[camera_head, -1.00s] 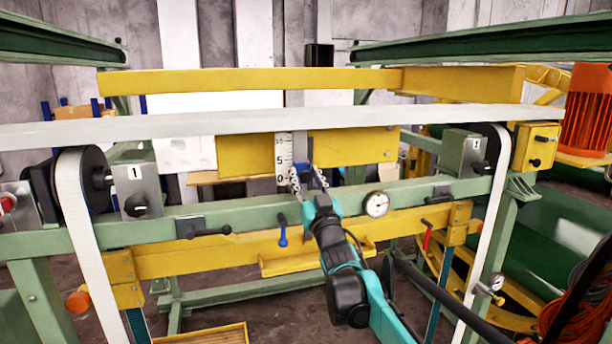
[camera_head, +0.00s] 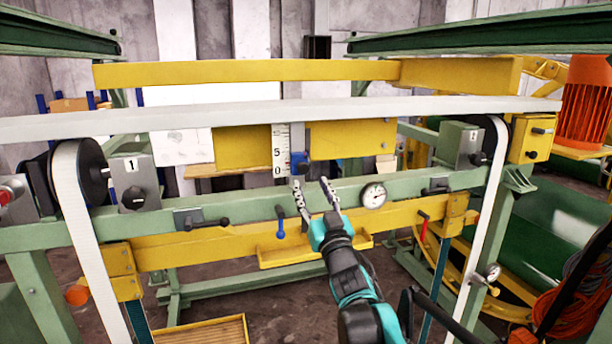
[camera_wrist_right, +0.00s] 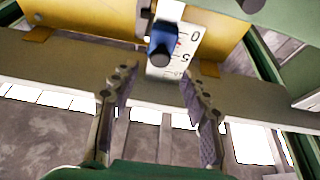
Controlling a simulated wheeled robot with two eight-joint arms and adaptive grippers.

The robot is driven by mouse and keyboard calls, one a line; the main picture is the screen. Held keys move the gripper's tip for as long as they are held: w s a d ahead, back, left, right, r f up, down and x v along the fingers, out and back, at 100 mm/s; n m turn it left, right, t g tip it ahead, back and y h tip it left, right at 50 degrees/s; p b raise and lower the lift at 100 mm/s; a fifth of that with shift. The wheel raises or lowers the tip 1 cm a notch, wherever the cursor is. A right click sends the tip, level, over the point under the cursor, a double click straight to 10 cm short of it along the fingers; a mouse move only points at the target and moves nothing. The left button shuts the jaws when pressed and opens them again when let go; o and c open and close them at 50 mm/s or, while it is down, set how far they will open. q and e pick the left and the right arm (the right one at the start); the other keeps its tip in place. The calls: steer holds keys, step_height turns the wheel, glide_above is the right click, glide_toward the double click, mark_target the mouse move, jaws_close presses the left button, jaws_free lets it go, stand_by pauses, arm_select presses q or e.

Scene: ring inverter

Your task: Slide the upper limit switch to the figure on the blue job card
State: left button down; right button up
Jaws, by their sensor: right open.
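A blue slider block with a dark knob (camera_head: 299,163), which looks like the limit switch, sits just right of a white upright scale (camera_head: 281,145) marked 0, 5 and 10. It stands beside the lower part of the scale, between 0 and 5; its exact reading is too small to tell. In the right wrist view the blue slider (camera_wrist_right: 164,42) lies beyond the fingertips, beside the scale (camera_wrist_right: 187,48). My right gripper (camera_head: 311,189) is open and empty, below and apart from the slider; its spread fingers also show in the wrist view (camera_wrist_right: 157,80). I see no blue job card. My left gripper is not in view.
Yellow plates (camera_head: 352,141) flank the scale. A pale beam (camera_head: 220,118) crosses above. Along the green rail (camera_head: 240,212) are a blue-handled lever (camera_head: 281,228), a black handle (camera_head: 207,223) and a round gauge (camera_head: 374,196). A yellow tray ledge (camera_head: 290,257) lies below.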

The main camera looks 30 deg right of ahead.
steer(key=shift+v, duration=2.15)
steer(key=s+a+f+g+b, duration=0.15)
steer(key=f+b, duration=0.35)
steer(key=f, duration=0.6)
steer(key=s+a+f+g+y+b, duration=0.1)
steer(key=a+f+g+b, duration=0.2)
steer(key=f+b, duration=0.5)
steer(key=s+a+f+g+b, duration=0.1)
steer(key=a+f+g+b, duration=0.15)
steer(key=f, duration=1.05)
steer(key=s+a+f+n+g+y+b, duration=0.1)
steer(key=s+a+f+b, duration=0.3)
steer(key=f, duration=0.6)
steer(key=s+a+f+n+g+y+b, duration=0.1)
steer(key=s+a+f+g+b, duration=0.3)
steer(key=f, duration=0.6)
steer(key=s+a+f+g+y+b, duration=0.2)
steer(key=s+f+b, duration=0.4)
steer(key=f, duration=0.5)
steer(key=shift+s+a+n+g, duration=0.4)
steer(key=shift+a+g, duration=0.1)
steer(key=shift+a, duration=0.5)
steer(key=shift+f, duration=0.1)
steer(key=shift+c, duration=0.2)
